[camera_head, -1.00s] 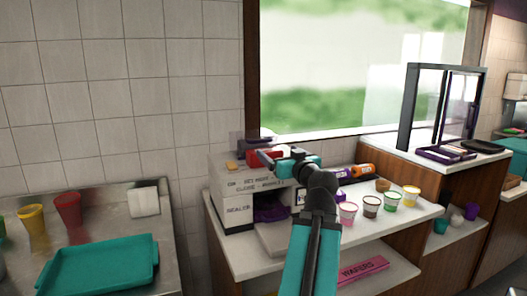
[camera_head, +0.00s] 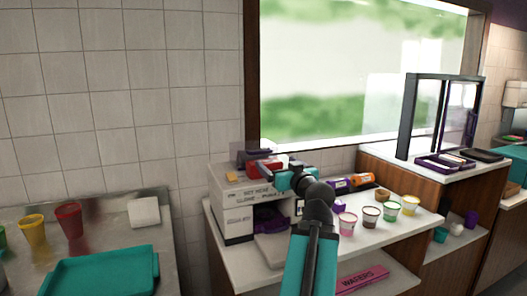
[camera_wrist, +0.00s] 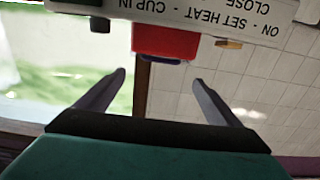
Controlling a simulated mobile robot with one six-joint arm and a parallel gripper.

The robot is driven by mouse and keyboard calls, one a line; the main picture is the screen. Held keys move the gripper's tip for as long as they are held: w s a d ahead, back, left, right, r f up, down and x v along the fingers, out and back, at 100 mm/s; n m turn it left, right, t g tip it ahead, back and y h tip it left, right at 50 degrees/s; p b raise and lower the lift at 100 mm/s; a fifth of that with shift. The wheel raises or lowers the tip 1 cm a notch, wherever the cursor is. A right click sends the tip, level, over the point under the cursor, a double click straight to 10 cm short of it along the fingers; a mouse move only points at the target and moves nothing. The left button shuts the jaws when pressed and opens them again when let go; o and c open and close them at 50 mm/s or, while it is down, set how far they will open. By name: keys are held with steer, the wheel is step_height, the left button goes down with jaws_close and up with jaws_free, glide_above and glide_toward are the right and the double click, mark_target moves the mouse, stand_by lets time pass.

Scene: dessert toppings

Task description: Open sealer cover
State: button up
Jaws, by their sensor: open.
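The sealer (camera_head: 236,222) is a pale box with printed labels at the left end of the white counter, upright beside the tiled wall. A red block (camera_head: 263,170) and a see-through purplish part sit on its top. In the wrist view the sealer's upside-down label (camera_wrist: 210,14) fills the top edge, with the red block (camera_wrist: 165,41) hanging below it in the picture. My gripper (camera_head: 254,169) is at the sealer's top, by the red block. In the wrist view my gripper (camera_wrist: 159,77) is open and empty, fingers spread, with the red block ahead and between them. Contact is unclear.
A pink wafers box (camera_head: 362,277) lies on the shelf below. A metal table with a teal tray (camera_head: 100,272) and coloured cups is at left. A window is behind.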

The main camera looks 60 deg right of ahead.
mark_target(262, 152)
steer(key=shift+p+x, duration=0.8)
steer(key=shift+p, duration=1.1)
steer(key=p+x, duration=0.2)
steer(key=shift+w+d+r, duration=0.15)
steer(key=shift+w+d, duration=0.1)
steer(key=shift+w, duration=0.05)
steer(key=shift+f+p+x, duration=0.2)
steer(key=shift+p+x, duration=0.95)
steer(key=shift+x, duration=3.05)
steer(key=c, duration=1.2)
steer(key=shift+r, duration=0.1)
steer(key=shift+r, duration=0.1)
